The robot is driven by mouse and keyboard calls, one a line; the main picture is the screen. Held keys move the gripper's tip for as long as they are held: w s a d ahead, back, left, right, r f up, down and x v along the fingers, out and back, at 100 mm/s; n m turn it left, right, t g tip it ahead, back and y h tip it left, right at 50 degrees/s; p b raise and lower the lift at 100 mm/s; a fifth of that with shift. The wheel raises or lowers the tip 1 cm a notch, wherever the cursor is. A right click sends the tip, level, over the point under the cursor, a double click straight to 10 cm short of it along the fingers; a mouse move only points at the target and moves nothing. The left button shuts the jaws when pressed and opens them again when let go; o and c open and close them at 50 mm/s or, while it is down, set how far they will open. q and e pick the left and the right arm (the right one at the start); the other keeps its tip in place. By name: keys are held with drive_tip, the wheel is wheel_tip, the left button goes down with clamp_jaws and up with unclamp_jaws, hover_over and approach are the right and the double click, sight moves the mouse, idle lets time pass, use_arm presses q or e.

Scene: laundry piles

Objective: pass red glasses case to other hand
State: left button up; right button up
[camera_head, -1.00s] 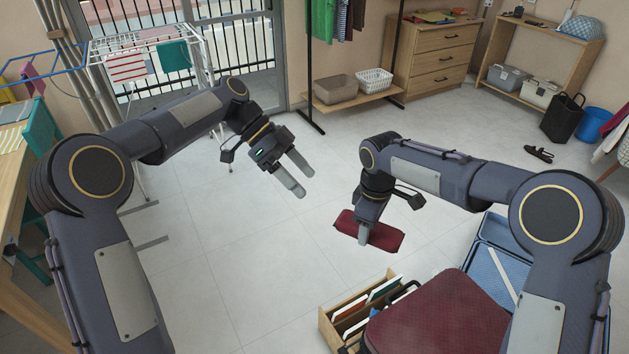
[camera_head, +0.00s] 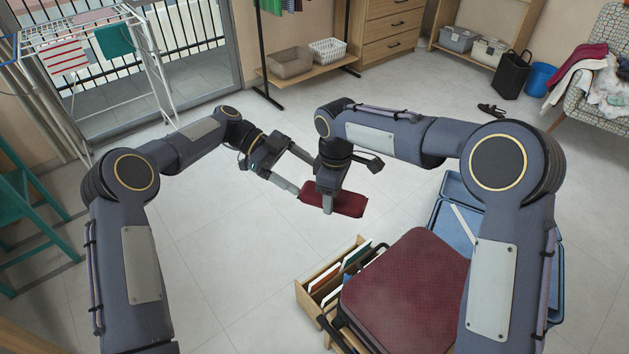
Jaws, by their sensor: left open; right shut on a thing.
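The red glasses case (camera_head: 347,204) is held in the air, lying roughly level, in the middle of the head view. My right gripper (camera_head: 328,205) points down and is shut on it near its middle, covering part of it. My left gripper (camera_head: 300,173) comes in from the left with its two fingers spread. Its lower finger reaches close to the left end of the case, and its upper finger passes toward my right gripper. I cannot tell whether the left fingers touch the case.
Below the case stand a wooden box of files (camera_head: 309,290) and a dark red padded seat or case (camera_head: 405,290). An open blue suitcase (camera_head: 452,190) lies to the right. A drying rack (camera_head: 85,50) stands at the back left. The floor around the grippers is clear.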

use_arm(q)
drive_tip(key=shift+x, duration=2.7)
drive_tip(key=shift+c, duration=0.4)
drive_tip(key=c, duration=0.7)
drive_tip(key=o, duration=0.8)
